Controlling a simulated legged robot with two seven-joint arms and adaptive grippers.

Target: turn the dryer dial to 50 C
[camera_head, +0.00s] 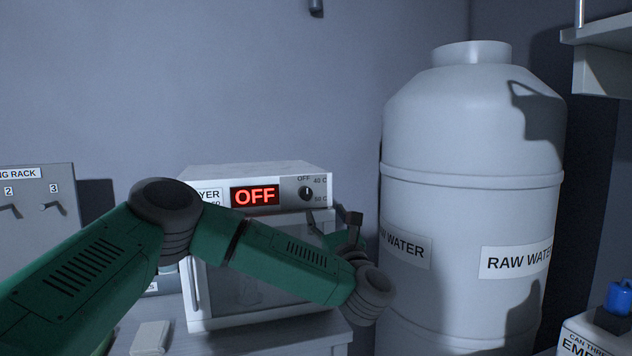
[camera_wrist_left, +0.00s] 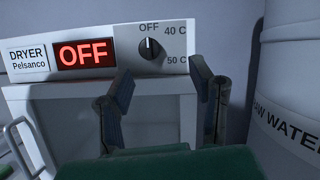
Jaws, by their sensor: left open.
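The white dryer (camera_head: 262,179) stands on a bench, and its display (camera_head: 255,196) reads OFF in red. Its black dial (camera_head: 306,193) is at the right of the panel, with marks OFF, 40 C and 50 C. In the left wrist view the dial (camera_wrist_left: 150,48) has its white pointer straight up at OFF. My left gripper (camera_head: 334,215) is open and empty, just below and to the right of the dial. In the wrist view its fingers (camera_wrist_left: 163,86) stand apart below the dial and do not appear to touch it. My right gripper is not in view.
A large raw water tank (camera_head: 470,130) stands close to the right of the dryer. A rack panel (camera_head: 38,215) is at the left. A white block (camera_head: 150,338) lies on the bench in front. My left arm covers part of the dryer door.

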